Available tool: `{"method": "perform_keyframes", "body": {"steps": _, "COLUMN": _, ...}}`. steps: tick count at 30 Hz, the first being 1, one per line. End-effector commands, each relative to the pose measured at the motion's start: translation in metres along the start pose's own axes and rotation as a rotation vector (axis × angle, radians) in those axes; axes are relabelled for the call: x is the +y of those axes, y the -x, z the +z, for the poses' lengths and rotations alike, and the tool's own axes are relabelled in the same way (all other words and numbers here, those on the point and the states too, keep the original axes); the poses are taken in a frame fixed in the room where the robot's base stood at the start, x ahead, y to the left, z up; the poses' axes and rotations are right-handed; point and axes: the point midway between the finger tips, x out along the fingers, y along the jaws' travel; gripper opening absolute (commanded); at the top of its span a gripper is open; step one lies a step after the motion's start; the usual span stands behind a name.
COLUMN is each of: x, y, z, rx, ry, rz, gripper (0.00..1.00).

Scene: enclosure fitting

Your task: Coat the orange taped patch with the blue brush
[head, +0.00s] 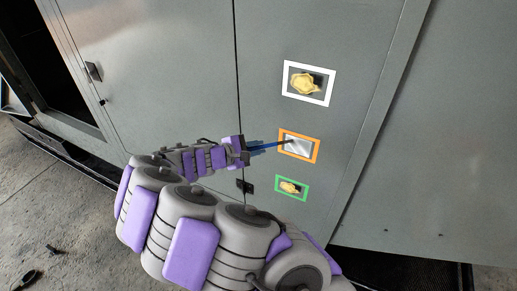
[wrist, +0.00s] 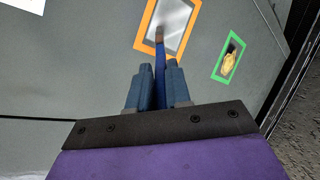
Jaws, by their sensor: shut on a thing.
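The orange taped patch (head: 313,158) is a tape frame on the grey cabinet door, around a shiny light-grey area. It also shows at the top of the wrist view (wrist: 148,28). My gripper (head: 257,148) is in front of the door, left of the patch. In the wrist view my gripper (wrist: 160,72) is shut on the blue brush (wrist: 160,62). The brush's brown tip lies over the shiny area inside the orange frame. I cannot tell for sure whether the tip touches the surface.
A white taped frame (head: 286,76) with a yellowish blob is above the orange one. A green taped frame (head: 305,192) with a smaller yellow blob is below it. A black latch (head: 246,187) sits near the door seam. An open dark compartment is at far left.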

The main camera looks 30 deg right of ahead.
Motion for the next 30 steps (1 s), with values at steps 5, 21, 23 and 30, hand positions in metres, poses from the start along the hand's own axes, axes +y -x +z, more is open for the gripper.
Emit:
{"method": "perform_keyframes", "body": {"steps": 5, "x": 0.003, "y": 0.003, "z": -0.004, "rx": 0.001, "ry": 0.000, "rz": 0.001, "gripper": 0.00}}
{"method": "perform_keyframes", "body": {"steps": 21, "x": 0.013, "y": 0.013, "z": -0.019, "rx": -0.001, "ry": 0.000, "rz": 0.001, "gripper": 0.00}}
{"method": "perform_keyframes", "body": {"steps": 23, "x": 0.013, "y": 0.013, "z": -0.019, "rx": -0.001, "ry": 0.000, "rz": 0.001, "gripper": 0.00}}
{"method": "perform_keyframes", "body": {"steps": 30, "x": 0.010, "y": 0.018, "z": -0.019, "rx": 0.001, "ry": -0.001, "rz": 0.002, "gripper": 0.00}}
